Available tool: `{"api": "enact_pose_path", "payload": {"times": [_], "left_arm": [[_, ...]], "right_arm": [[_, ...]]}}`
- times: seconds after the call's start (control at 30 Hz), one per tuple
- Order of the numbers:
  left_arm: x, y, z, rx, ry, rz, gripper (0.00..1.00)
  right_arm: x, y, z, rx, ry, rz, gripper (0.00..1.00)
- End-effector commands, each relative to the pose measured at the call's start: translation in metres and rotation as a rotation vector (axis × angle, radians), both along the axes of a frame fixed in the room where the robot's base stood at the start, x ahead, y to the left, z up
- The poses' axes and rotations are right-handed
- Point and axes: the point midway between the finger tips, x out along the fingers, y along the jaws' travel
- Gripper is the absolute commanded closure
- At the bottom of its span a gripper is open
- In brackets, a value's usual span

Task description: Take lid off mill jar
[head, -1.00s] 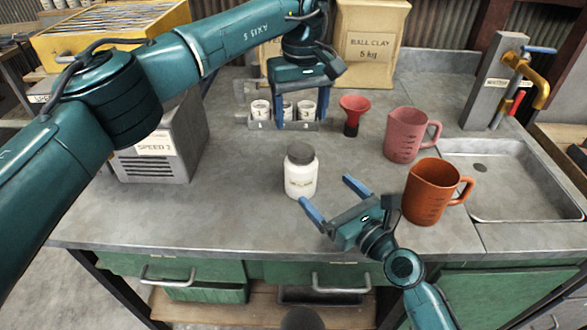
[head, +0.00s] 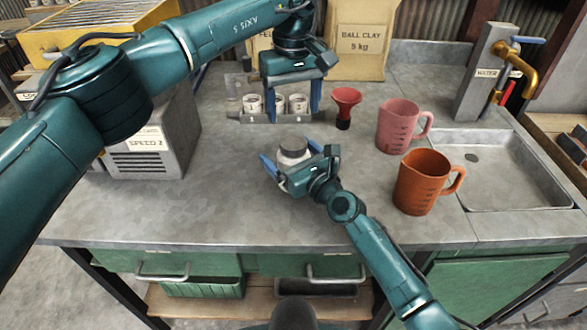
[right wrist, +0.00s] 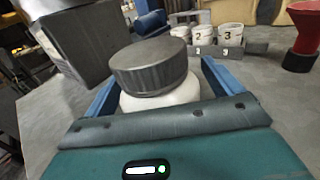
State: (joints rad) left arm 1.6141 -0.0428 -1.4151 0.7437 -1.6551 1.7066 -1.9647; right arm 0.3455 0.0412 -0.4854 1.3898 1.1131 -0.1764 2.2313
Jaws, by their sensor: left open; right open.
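The white mill jar (head: 292,158) stands upright on the grey bench with its dark grey lid (head: 292,144) on. In the right wrist view the lid (right wrist: 149,66) sits on top of the white jar body (right wrist: 160,97). My right gripper (head: 293,163) is open, with its blue fingers on either side of the jar, below the lid. I cannot tell whether the fingers touch the jar. My left gripper (head: 292,102) is open and empty above the bench, behind the jar, in front of the numbered cups.
Numbered white cups (head: 252,104) stand in a grey rack (head: 283,117) behind the jar. A red funnel (head: 345,103), pink jug (head: 400,127) and orange jug (head: 423,182) stand to the right, before the sink (head: 500,165). A grey speed-marked box (head: 155,140) is at left. The front left bench is clear.

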Motion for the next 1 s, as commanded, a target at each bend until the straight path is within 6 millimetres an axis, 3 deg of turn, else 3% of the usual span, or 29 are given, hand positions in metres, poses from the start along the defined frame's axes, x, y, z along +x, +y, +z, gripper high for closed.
{"api": "enact_pose_path", "payload": {"times": [0.17, 1.0], "left_arm": [[-0.0001, 0.0, 0.0, 0.0, 0.0, 0.0, 0.31], [0.0, 0.0, 0.0, 0.0, 0.0, -0.001, 0.31]], "right_arm": [[-0.0002, 0.0001, 0.0, 0.0, 0.0, 0.0, 0.09], [-0.0005, -0.0002, -0.0002, -0.001, -0.001, 0.0, 0.78]]}}
